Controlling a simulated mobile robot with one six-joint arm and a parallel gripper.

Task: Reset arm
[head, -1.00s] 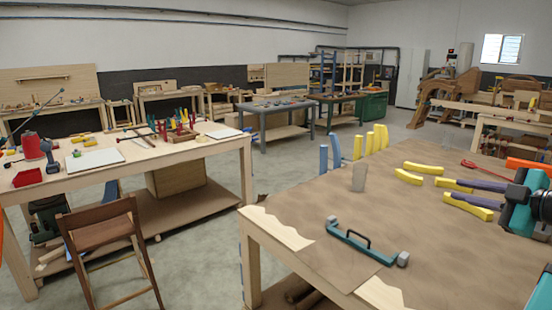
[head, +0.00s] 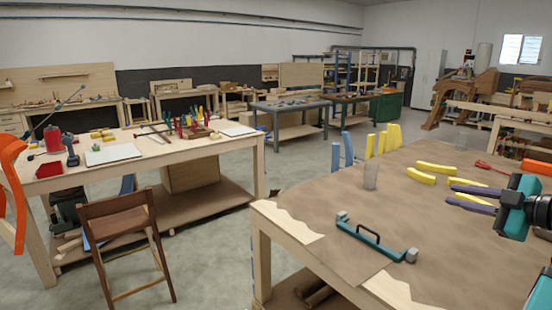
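My gripper (head: 452,195) is at the right side of the head view, above the brown-covered table (head: 345,205). Two purple fingers reach left from its black and teal body, with a gap between them. They look open, and I see nothing held in the gap. Yellow curved pieces (head: 434,170) lie on the table close by; others show beside the fingers and are partly hidden. The rest of my arm is cut off by the right edge.
A teal clamp-like tool with a black handle (head: 376,240) lies near the table's front edge. A small grey upright piece (head: 371,176) stands further back. A wooden chair (head: 122,225) stands before the left workbench (head: 190,152).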

